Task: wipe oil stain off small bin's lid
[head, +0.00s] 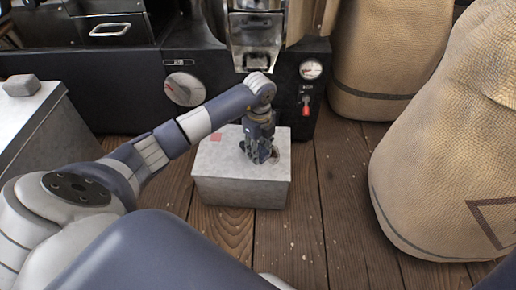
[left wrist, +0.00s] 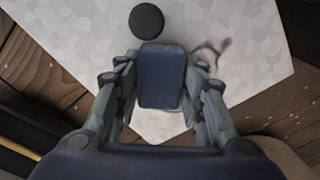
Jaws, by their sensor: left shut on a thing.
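The small bin (head: 240,192) stands on the wooden floor in the head view, its pale grey lid (head: 215,160) on top. My left gripper (head: 262,155) points down over the right part of the lid. In the left wrist view, my left gripper (left wrist: 160,95) is shut on a dark blue block (left wrist: 162,75). A dark, curved oil stain (left wrist: 222,46) shows on the lid beside the block, partly hidden by it and a finger. I cannot tell whether the block touches the lid. My right gripper is not in view.
A black machine (head: 150,75) stands behind. Burlap sacks (head: 450,150) fill the right. A larger grey bin (head: 40,130) stands left. Bare floor (head: 335,200) lies right of the small bin.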

